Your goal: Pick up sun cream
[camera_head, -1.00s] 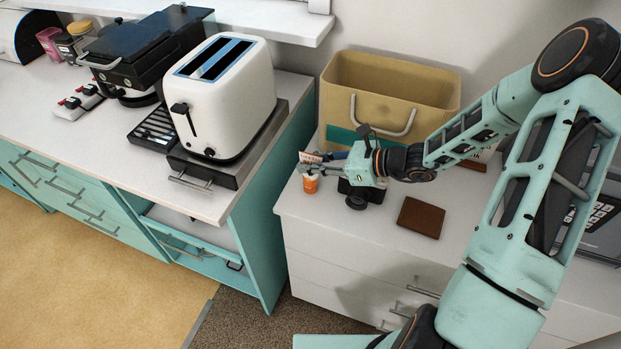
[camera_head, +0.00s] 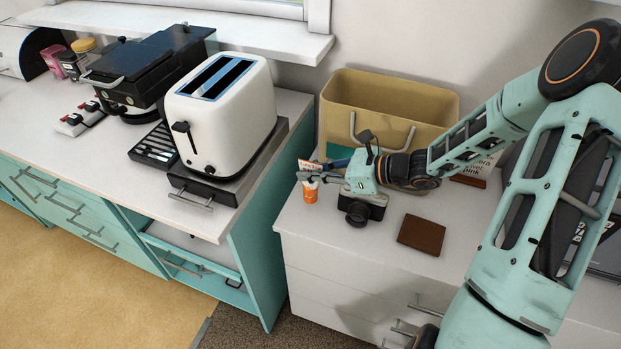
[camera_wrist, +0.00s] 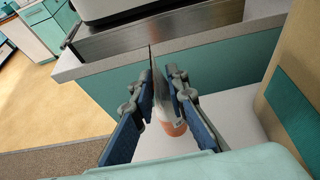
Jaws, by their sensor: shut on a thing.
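The sun cream is a small white and orange tube (camera_head: 310,191) at the left end of the white drawer unit. In the wrist view the tube (camera_wrist: 171,117) stands between the two fingers, its thin flat end pointing away and its orange part nearer. My gripper (camera_head: 318,177) reaches in from the right and is shut on the tube. In the wrist view the fingers (camera_wrist: 165,108) lie along both sides of it. I cannot tell clearly whether the tube's lower end touches the unit top.
A black and silver camera (camera_head: 362,207) stands just below my gripper, and a brown wallet (camera_head: 421,235) lies to its right. A tan bin (camera_head: 392,97) stands behind. The counter with the white toaster (camera_head: 222,118) is across a gap to the left.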

